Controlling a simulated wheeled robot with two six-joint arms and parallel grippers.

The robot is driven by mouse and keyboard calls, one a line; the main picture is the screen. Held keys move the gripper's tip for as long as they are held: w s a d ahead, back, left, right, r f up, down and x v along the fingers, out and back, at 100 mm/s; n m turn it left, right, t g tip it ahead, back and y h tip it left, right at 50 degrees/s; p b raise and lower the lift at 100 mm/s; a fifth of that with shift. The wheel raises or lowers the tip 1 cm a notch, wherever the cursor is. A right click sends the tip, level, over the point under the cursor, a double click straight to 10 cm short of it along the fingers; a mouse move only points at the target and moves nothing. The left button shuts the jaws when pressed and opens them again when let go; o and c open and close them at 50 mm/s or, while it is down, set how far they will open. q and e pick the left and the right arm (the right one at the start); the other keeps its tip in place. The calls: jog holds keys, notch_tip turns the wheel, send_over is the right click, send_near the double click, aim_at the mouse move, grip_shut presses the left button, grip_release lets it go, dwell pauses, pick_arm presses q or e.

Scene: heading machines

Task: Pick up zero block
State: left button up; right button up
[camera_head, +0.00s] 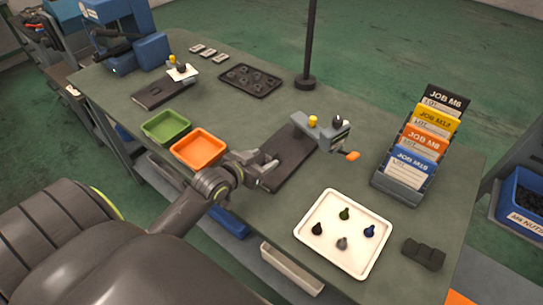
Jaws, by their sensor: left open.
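No block in view carries a readable "zero" mark, so I cannot tell for sure which thing is the zero block. A small dark block with a bumpy top (424,253) lies at the right front of the bench, right of the white tray. My left gripper (270,169) is open over the near end of a dark flat base (292,160), just right of the orange tray. I see nothing between its fingers. A grey gauge device (334,134) with a yellow knob and an orange-tipped lever stands at that base's far end. My right gripper is not in view.
An orange tray (198,148) and a green tray (166,127) stand left. A card rack (402,187) stands right; a dark pole (308,60) rises at the back. A second gauge device (182,72) sits far left.

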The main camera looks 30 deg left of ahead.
aim_at(268, 157)
pick_arm(q)
jog(key=shift+p+x, duration=0.6)
jog(key=shift+x, duration=2.25)
jog(key=shift+s+a+f, duration=0.1)
jog(key=shift+a+f, duration=0.05)
grip_shut()
